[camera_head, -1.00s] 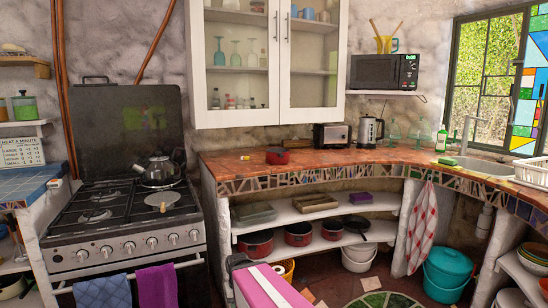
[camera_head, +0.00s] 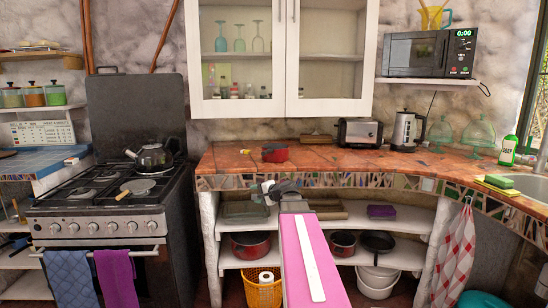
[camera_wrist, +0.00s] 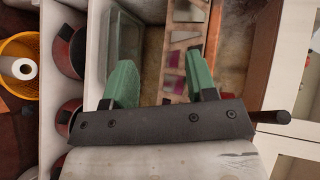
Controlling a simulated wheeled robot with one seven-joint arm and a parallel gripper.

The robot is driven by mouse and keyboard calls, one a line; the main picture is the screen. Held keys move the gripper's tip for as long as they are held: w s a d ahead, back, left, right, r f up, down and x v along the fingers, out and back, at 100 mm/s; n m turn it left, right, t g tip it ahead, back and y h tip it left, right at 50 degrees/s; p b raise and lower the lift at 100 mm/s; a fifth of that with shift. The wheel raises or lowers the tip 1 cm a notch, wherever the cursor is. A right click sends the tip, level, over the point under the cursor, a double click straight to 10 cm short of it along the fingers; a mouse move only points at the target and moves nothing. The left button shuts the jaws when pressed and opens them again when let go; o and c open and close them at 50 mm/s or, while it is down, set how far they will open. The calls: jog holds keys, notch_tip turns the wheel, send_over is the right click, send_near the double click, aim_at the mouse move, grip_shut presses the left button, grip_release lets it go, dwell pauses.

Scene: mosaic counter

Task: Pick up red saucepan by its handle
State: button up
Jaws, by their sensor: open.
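A red saucepan (camera_head: 274,152) sits on the counter top; which way its handle points is too small to tell. Another red pan (camera_head: 250,245) stands on the lower shelf beneath, with a smaller one (camera_head: 342,243) to its right. My gripper (camera_head: 268,188) is in front of the counter's mosaic edge, lower than and nearer than the saucepan on top. In the wrist view my gripper (camera_wrist: 163,78) shows two green fingers apart with nothing between them. Parts of red pans (camera_wrist: 70,50) show at left there, on the shelf. The counter-top saucepan is not clearly visible in the wrist view.
The counter's mosaic edge (camera_head: 340,182) overhangs the shelves. A toaster (camera_head: 360,133) and a kettle (camera_head: 406,131) stand at the back right. The stove (camera_head: 98,228) is at left. A yellow basket (camera_head: 262,287) stands below. The counter in front of the toaster is clear.

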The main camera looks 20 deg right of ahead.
aim_at(268, 153)
jog(key=w+d+r+m+t+h, duration=0.15)
jog(key=d+r+m+t, duration=0.4)
jog(key=d+r, duration=0.7)
jog(key=x, duration=0.7)
jog(key=r+x, duration=0.1)
jog(key=x, duration=0.3)
jog(key=shift+a, duration=0.1)
grip_shut()
dwell(0.4)
